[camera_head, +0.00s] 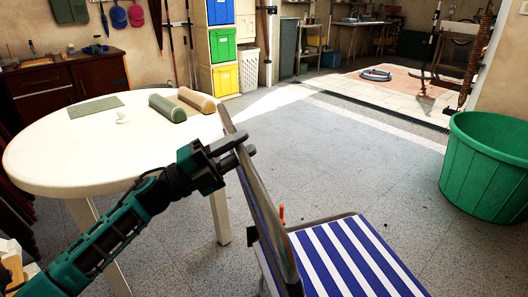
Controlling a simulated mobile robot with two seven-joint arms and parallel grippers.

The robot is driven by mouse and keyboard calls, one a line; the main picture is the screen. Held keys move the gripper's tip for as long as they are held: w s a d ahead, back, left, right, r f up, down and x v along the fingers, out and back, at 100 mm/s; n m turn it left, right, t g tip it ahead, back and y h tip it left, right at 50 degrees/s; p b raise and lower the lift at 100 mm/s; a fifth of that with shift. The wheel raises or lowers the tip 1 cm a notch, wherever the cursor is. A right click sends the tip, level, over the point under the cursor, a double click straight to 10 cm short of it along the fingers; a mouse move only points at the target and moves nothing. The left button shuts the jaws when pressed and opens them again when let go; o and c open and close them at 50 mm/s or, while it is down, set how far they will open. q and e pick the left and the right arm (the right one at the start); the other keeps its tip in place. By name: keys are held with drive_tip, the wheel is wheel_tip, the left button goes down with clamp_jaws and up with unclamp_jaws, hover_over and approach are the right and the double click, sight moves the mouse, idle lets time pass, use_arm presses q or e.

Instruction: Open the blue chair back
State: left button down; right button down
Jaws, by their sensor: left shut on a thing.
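The chair has a seat (345,262) with blue and white stripes, at the bottom centre. Its back (266,212) is seen nearly edge-on, a grey frame with a strip of blue fabric, rising from the seat's left side and leaning left at the top. My left gripper (241,146) is shut on the grey frame of the back, near its upper end. The dark fingers hide part of the frame there. My right gripper is out of view.
A round cream table (60,150) stands close on the left, bearing two rolled bundles (167,108) and a green mat (95,110). A large green tub (485,165) stands on the right. The grey floor between chair and tub is clear.

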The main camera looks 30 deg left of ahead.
use_arm(q)
drive_tip(key=v, duration=0.3)
drive_tip(key=shift+s+r+b, duration=0.1)
drive_tip(key=shift+r+b, duration=0.05)
drive_tip(key=shift+b, duration=0.2)
drive_tip(key=c, duration=1)
unclamp_jaws()
drive_tip(key=shift+t, duration=0.3)
drive_tip(key=v, duration=1.3)
drive_tip(key=shift+d, duration=0.1)
